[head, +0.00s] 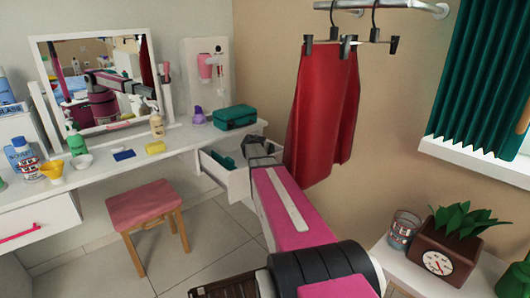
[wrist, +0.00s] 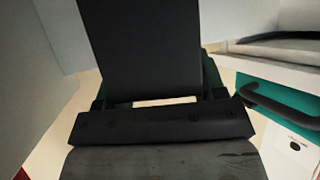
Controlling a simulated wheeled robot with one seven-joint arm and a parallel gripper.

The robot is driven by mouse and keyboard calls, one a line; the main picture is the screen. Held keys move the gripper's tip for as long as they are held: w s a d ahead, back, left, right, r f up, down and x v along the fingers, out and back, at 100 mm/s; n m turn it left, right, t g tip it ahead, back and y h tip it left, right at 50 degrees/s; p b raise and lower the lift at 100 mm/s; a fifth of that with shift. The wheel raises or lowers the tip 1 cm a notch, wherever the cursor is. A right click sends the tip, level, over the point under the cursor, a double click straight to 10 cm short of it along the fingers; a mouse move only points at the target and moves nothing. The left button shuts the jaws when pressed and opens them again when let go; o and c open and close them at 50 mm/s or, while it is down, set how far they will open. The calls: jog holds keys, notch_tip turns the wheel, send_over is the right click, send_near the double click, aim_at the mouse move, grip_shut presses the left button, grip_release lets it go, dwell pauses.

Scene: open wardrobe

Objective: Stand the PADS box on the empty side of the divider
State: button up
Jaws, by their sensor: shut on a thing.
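My gripper (head: 262,150) is at the open white drawer (head: 238,184) under the right end of the dressing table. In the wrist view a broad dark part (wrist: 145,45) of it fills the middle. Dark green edges of a thing (wrist: 212,78) show beside that part. My gripper is shut on this thing, which is mostly hidden. No PADS lettering is readable, so I cannot confirm that it is the PADS box. A teal thing (head: 222,160) shows inside the drawer at the left. I cannot make out the divider or which compartment is empty.
A teal case (head: 235,117) stands on the dressing table (head: 190,138) above the drawer; a teal surface with a dark handle (wrist: 285,105) shows at right in the wrist view. A pink stool (head: 147,203) stands at left.

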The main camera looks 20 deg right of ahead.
jog(key=shift+f, duration=1)
jog(key=o, duration=1.3)
jog(key=shift+f, duration=0.1)
jog(key=shift+c, duration=0.2)
jog(key=v, duration=1.2)
